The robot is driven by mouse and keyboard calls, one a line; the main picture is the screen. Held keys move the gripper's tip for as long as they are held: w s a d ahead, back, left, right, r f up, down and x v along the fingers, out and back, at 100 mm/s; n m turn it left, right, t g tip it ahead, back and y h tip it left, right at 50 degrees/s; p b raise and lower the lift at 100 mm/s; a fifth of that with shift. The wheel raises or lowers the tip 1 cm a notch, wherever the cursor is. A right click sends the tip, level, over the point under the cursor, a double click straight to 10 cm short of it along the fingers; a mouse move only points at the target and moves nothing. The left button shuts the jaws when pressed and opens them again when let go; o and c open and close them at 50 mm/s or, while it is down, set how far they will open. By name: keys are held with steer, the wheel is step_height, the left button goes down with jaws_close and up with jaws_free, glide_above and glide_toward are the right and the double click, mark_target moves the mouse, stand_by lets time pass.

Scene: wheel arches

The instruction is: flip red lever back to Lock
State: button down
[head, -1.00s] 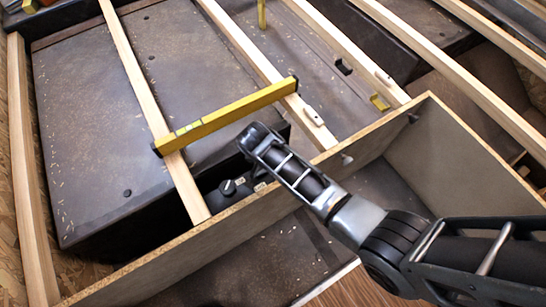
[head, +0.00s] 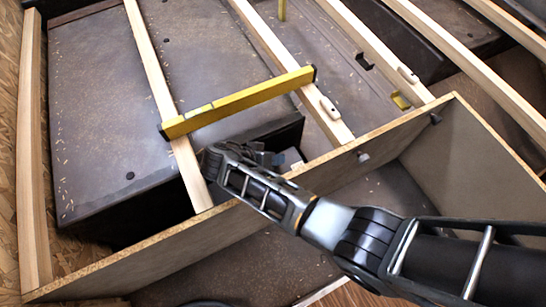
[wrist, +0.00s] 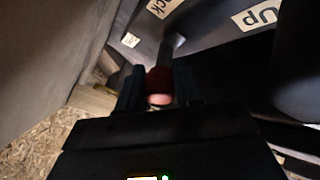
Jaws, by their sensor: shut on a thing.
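The red lever (wrist: 159,88) shows in the wrist view as a red rounded knob on a dark stem. My gripper (wrist: 160,80) is shut on the knob, with one dark finger on each side. A label ending in "ck" (wrist: 163,5) sits above the lever, and an "Up" label (wrist: 257,14) is to the right. In the head view my gripper (head: 216,160) reaches over the particle-board wall into the dark recess. The lever is hidden there behind my gripper.
A particle-board wall (head: 130,255) runs under my arm. A yellow level (head: 235,102) lies across the wooden slats (head: 155,75) just beyond my gripper. A dark box edge (head: 265,137) is close behind it.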

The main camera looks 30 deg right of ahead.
steer(key=shift+s+d, duration=0.1)
steer(key=c, duration=0.8)
jaws_free()
steer(key=shift+o, duration=0.2)
